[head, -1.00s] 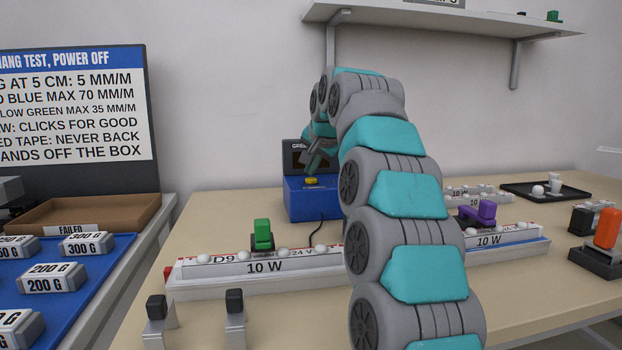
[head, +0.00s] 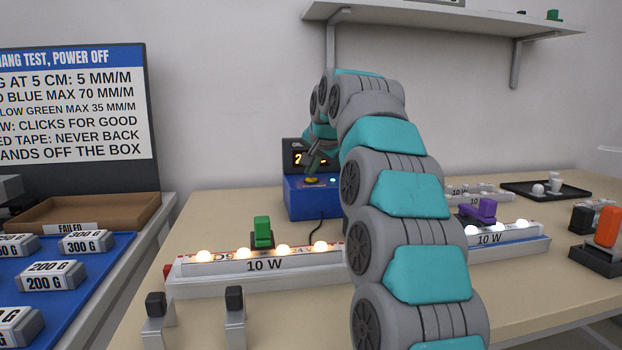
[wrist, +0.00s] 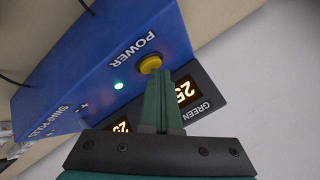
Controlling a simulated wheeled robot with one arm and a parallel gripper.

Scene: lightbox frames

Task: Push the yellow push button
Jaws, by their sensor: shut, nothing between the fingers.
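The yellow push button (head: 312,181) sits on top of a blue power box (head: 300,203) at the back of the table. In the wrist view the button (wrist: 151,64) lies beside the word POWER. My gripper (head: 311,174) is shut and empty, pointing down at the button. In the wrist view its closed green fingertips (wrist: 155,77) are at the button's edge. I cannot tell if they touch it. A small green light (wrist: 118,86) glows on the box, and its display (wrist: 186,92) shows lit orange digits.
A lamp strip with lit bulbs (head: 250,264) and a green clip (head: 262,233) lies in front of the box. A purple clip (head: 478,211) sits on the right strip. A cable (head: 318,231) runs from the box. A wall shelf (head: 450,22) hangs above.

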